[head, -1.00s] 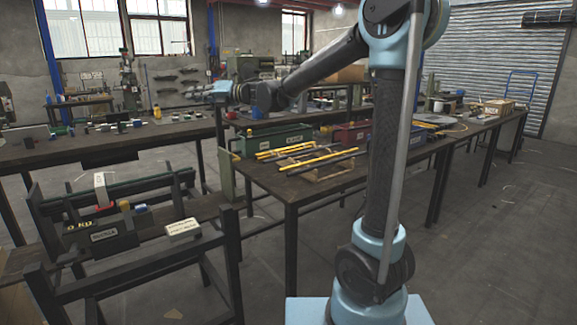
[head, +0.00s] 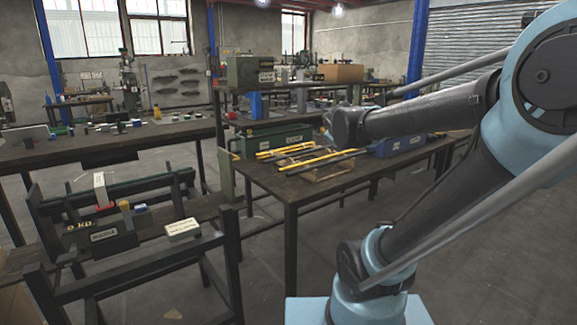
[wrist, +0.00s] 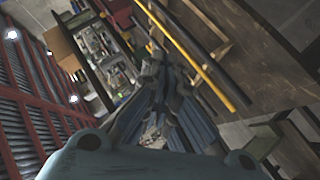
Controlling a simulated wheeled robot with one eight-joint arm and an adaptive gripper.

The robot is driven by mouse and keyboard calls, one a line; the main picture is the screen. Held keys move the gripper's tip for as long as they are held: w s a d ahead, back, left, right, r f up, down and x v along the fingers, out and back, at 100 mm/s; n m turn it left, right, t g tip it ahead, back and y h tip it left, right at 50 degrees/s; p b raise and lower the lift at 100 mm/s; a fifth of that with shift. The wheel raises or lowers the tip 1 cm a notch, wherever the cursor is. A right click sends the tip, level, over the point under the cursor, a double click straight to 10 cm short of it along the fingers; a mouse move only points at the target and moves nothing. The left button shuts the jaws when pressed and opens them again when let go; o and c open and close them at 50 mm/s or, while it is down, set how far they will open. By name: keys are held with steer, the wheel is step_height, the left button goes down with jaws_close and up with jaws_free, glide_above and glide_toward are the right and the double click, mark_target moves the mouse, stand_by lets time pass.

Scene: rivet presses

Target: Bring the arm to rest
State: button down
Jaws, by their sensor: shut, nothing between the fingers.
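My arm reaches from its base at the lower right of the head view, up to the right edge and back left over the middle table. In the head view its wrist end is in front of the green box, and the fingers are too small and dark there to make out. In the wrist view my gripper (wrist: 155,95) is shut and empty, its fingers together in the middle of the picture. It points past the table with the yellow and black bars, and I see nothing touching it.
The middle table (head: 270,190) bears yellow and black bars (head: 290,151), a green box (head: 275,138) and a blue box (head: 402,144). The floor (head: 480,260) at right is clear.

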steer(key=s+d+f+m+g+y, duration=0.1)
steer(key=s+f+m+g, duration=0.3)
steer(key=s+f, duration=0.6)
steer(key=s+d+f+m+g+y, duration=0.1)
steer(key=s+f+m+g, duration=0.3)
steer(key=s+f, duration=0.7)
steer(key=s+g, duration=0.1)
steer(key=s, duration=0.5)
steer(key=shift+s+f+m+g, duration=0.15)
steer(key=shift+s+m+g, duration=0.15)
steer(key=shift+m+g, duration=0.1)
steer(key=shift+a, duration=0.2)
